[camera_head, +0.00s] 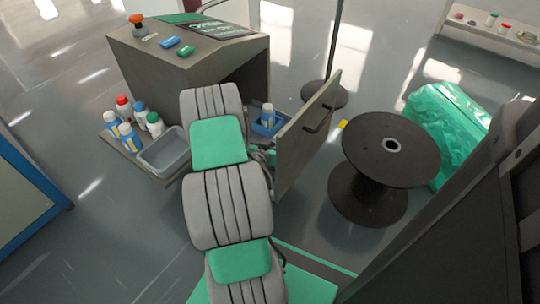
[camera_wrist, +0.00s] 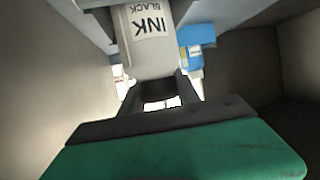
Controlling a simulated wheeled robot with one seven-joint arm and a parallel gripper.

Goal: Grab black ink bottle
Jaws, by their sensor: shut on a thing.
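The black ink bottle (camera_wrist: 148,45) shows in the wrist view as a pale grey body with a label reading "INK BLACK", seen upside down in the picture. My gripper (camera_wrist: 157,86) is shut on it, with the dark fingers at the bottle's sides. The bottle's ends are cut off or hidden there. In the head view my gripper and this bottle are hidden behind my grey and green arm.
In the head view, the cabinet (camera_head: 150,70) has an open door (camera_head: 305,135) right of my arm. Several bottles and a grey bin (camera_head: 165,155) sit on a left side shelf.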

